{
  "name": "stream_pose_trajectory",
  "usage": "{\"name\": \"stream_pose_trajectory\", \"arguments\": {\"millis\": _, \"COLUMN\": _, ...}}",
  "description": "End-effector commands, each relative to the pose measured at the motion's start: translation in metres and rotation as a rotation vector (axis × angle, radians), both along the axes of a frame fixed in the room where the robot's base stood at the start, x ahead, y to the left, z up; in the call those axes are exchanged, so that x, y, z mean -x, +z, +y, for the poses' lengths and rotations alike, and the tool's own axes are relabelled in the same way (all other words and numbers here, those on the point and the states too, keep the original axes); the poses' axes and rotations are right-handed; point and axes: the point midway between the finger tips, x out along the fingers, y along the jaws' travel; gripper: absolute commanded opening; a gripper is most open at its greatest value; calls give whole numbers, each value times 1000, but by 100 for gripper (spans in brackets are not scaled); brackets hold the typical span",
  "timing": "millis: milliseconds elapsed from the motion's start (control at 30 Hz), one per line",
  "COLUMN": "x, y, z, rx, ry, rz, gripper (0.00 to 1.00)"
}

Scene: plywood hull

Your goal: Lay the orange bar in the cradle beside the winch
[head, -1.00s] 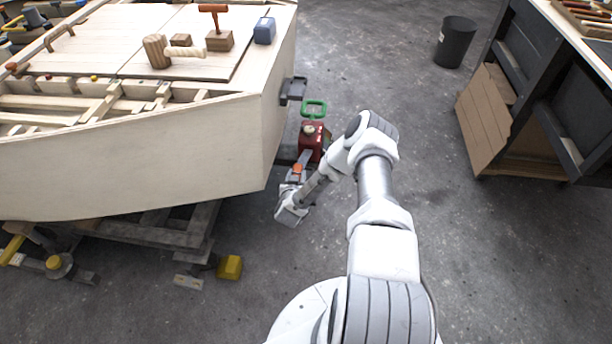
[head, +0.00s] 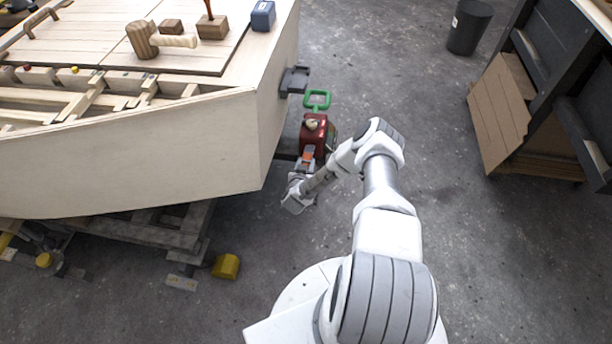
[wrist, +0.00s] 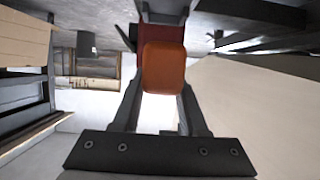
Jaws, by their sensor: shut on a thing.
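The orange bar (wrist: 164,68) is end-on between the two fingers of my gripper (wrist: 163,92) in the wrist view, and my gripper is shut on it. In the head view a small orange part of the bar (head: 308,154) shows at the end of my arm, low beside the hull's corner. A red unit with a green handle (head: 312,134), perhaps the winch, stands just beyond it. Part of the red unit also shows behind the bar in the wrist view (wrist: 163,17). I cannot make out the cradle for certain, nor whether the bar touches anything.
The plywood hull (head: 130,150) fills the left, with a dark bracket (head: 294,80) on its end. A mallet (head: 145,40) and blocks lie on its deck. A yellow block (head: 226,266) is on the floor. A dark workbench (head: 550,90) stands at right, with open floor between.

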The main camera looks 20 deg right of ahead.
Motion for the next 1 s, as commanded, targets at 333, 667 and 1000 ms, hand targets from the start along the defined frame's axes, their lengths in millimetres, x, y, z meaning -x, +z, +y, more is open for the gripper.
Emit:
{"name": "stream_pose_trajectory", "arguments": {"millis": 333, "x": 0, "y": -40, "z": -1, "rx": -1, "ry": -3, "rz": -1, "gripper": 0}}
{"name": "stream_pose_trajectory", "arguments": {"millis": 667, "x": -1, "y": -54, "z": -1, "rx": 1, "ry": -1, "rz": -3, "gripper": 0}}
{"name": "stream_pose_trajectory", "arguments": {"millis": 1000, "x": -1, "y": -59, "z": 0, "rx": 1, "ry": 0, "rz": -1, "gripper": 66}}
